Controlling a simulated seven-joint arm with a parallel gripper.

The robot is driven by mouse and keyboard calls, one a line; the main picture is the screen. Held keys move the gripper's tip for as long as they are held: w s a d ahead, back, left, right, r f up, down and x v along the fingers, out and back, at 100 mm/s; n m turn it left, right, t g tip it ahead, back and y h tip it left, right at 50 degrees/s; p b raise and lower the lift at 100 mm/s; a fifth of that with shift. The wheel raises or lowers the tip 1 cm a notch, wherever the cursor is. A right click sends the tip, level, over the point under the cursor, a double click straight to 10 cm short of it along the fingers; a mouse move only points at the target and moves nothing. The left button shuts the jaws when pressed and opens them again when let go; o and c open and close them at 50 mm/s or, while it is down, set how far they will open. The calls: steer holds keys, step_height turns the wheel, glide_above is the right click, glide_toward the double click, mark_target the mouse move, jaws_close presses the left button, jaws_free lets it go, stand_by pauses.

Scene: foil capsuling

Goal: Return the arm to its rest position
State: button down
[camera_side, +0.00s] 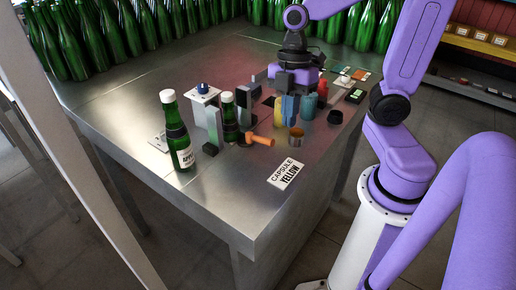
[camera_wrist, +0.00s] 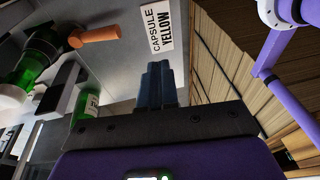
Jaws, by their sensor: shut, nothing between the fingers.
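My gripper (camera_side: 290,116) hangs from the purple arm over the right part of the metal table (camera_side: 110,88), pointing down. It is in front of a cluster of small coloured cylinders, and I cannot tell its height above the table. In the wrist view its dark blue fingers (camera_wrist: 160,68) are shut together with nothing between them. A green bottle with a white label (camera_side: 181,135) stands upright at the front left of the table, apart from the gripper. A second green bottle (camera_side: 229,117) stands by grey fixture blocks (camera_side: 214,128).
A "CAPSULE YELLOW" card (camera_side: 286,173) lies at the front edge. Many bottles (camera_side: 110,35) line the back. The table's left is clear.

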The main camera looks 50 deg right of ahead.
steer(key=s+a+f+m+t+h, duration=0.1)
steer(key=s+m, duration=0.4)
steer(key=s, duration=0.5)
steer(key=shift+a+f+t+h, duration=0.35)
steer(key=shift+a+h, duration=0.15)
steer(key=shift+a, duration=0.15)
